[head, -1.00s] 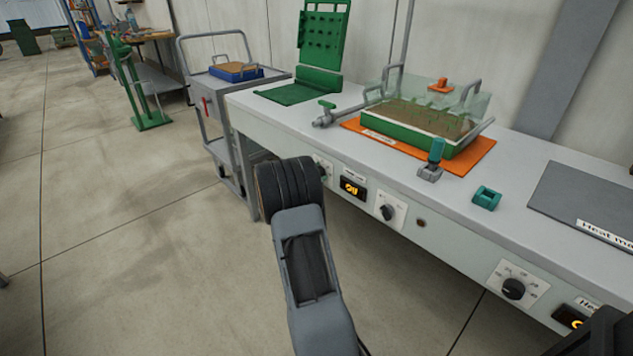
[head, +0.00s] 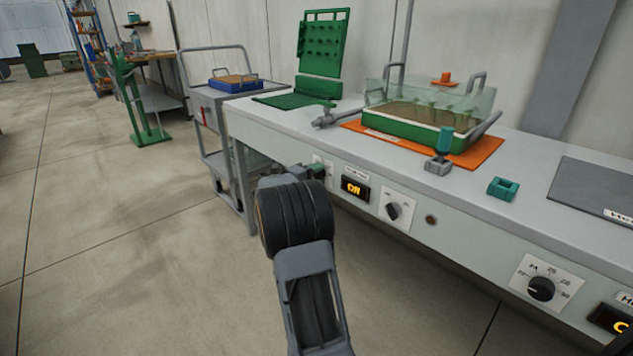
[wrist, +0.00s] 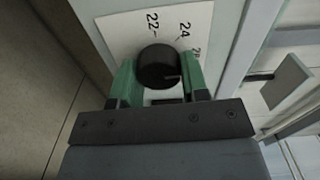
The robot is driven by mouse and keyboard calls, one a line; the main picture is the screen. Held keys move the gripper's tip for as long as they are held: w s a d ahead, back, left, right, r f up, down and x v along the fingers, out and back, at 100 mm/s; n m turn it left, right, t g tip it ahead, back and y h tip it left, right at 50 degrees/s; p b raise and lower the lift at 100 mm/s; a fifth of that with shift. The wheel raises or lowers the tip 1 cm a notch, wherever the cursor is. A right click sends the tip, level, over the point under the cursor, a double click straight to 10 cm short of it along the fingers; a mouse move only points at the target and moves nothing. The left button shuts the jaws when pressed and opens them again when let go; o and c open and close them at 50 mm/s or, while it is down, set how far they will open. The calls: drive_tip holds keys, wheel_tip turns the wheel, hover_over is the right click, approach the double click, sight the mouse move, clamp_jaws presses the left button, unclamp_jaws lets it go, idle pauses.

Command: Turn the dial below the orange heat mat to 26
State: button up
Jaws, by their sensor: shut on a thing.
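The orange heat mat (head: 485,156) lies on the bench under a green tray (head: 400,131) with a clear cover. On the bench front below and left of it, my gripper (head: 316,171) is at a dial plate largely hidden by my arm in the head view. In the wrist view my gripper (wrist: 160,80) has its green fingers on either side of a black dial knob (wrist: 158,64), shut on it. The white plate shows 22, 24 and a partly covered number. A pale mark on the knob points right, towards a finger; the value it meets is hidden.
A further dial (head: 541,288) is below the grey mat (head: 605,195). A grey trolley (head: 208,105) stands left of the bench. The floor in front is clear.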

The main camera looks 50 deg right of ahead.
drive_tip(key=shift+m, duration=0.3)
idle(0.4)
drive_tip(key=o, duration=0.9)
drive_tip(key=a+p, duration=0.1)
drive_tip(key=a, duration=0.3)
drive_tip(key=a+p, duration=0.1)
drive_tip(key=a, duration=0.4)
drive_tip(key=w+a+p, duration=0.1)
drive_tip(key=a, duration=0.3)
drive_tip(key=shift+a, duration=0.4)
